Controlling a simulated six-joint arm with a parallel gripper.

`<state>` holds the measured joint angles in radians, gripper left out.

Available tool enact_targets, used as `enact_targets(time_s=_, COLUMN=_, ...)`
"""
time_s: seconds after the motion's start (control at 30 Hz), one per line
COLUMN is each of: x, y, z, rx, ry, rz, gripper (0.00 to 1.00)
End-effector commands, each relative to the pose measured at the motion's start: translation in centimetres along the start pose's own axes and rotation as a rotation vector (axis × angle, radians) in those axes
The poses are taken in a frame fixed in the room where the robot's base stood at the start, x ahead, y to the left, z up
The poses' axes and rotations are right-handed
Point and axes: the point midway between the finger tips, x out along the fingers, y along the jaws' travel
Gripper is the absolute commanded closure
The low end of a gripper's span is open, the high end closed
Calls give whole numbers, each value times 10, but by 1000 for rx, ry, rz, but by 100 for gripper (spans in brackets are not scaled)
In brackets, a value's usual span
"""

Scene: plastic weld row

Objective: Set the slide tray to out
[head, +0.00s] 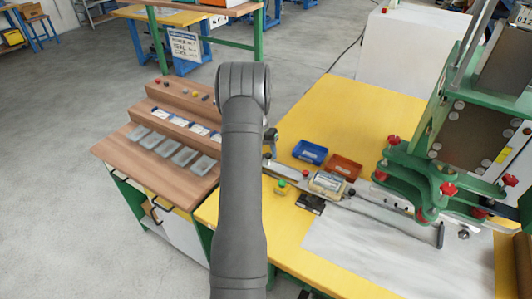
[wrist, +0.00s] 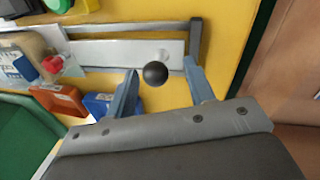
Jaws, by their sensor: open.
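The slide tray (head: 300,184) is a pale metal plate on a rail on the yellow table, left of the green press. In the wrist view the tray's plate (wrist: 118,52) runs toward a grey end bar (wrist: 193,45). A black ball knob (wrist: 155,74) shows near its edge. My gripper (wrist: 161,68) is open, with the knob between its two blue-grey fingers in the picture. I cannot tell whether a finger touches it. In the head view my arm hides most of the gripper and the knob.
A blue bin (head: 309,152) and a red-orange bin (head: 343,168) stand behind the rail. The green press (head: 440,165) is at the right. A beige fixture block (head: 327,184) sits on the rail. A wooden bench (head: 125,152) with grey trays is at the left.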

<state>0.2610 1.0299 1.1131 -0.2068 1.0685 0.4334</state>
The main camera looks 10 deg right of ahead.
Motion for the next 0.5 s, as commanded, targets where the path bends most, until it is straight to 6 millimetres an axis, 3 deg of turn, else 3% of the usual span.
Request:
enact_targets(time_s=0.23, x=-22, y=0, z=-1, rx=1, ry=3, rz=0, gripper=51)
enact_targets(time_s=0.5, x=-87, y=0, z=-1, rx=0, ry=5, rz=-1, gripper=51)
